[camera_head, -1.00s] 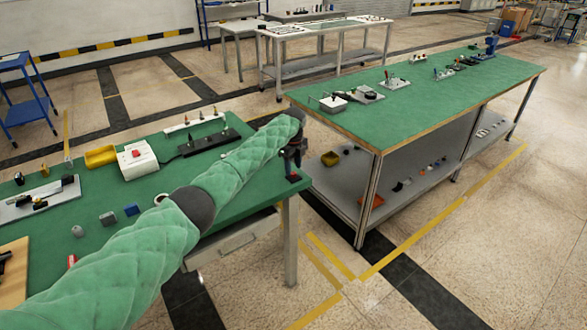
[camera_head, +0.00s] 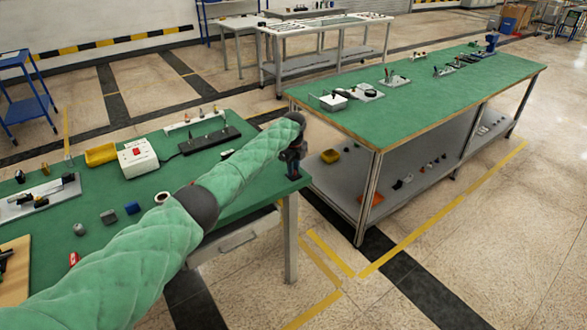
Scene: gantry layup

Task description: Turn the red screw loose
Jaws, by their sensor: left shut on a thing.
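My left arm reaches in from the lower left across the near green bench. My left gripper (camera_head: 293,166) points down at the bench's right corner, small and dark. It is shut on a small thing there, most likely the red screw. The fingers and the arm's end hide nearly all of it, so its shape and turn cannot be made out. My right gripper is not in view.
The near bench (camera_head: 125,235) holds a white box with a red button (camera_head: 137,158), a yellow bin (camera_head: 101,154), a black plate (camera_head: 209,140) and small blocks. A second green-topped bench (camera_head: 430,100) stands to the right across a gap.

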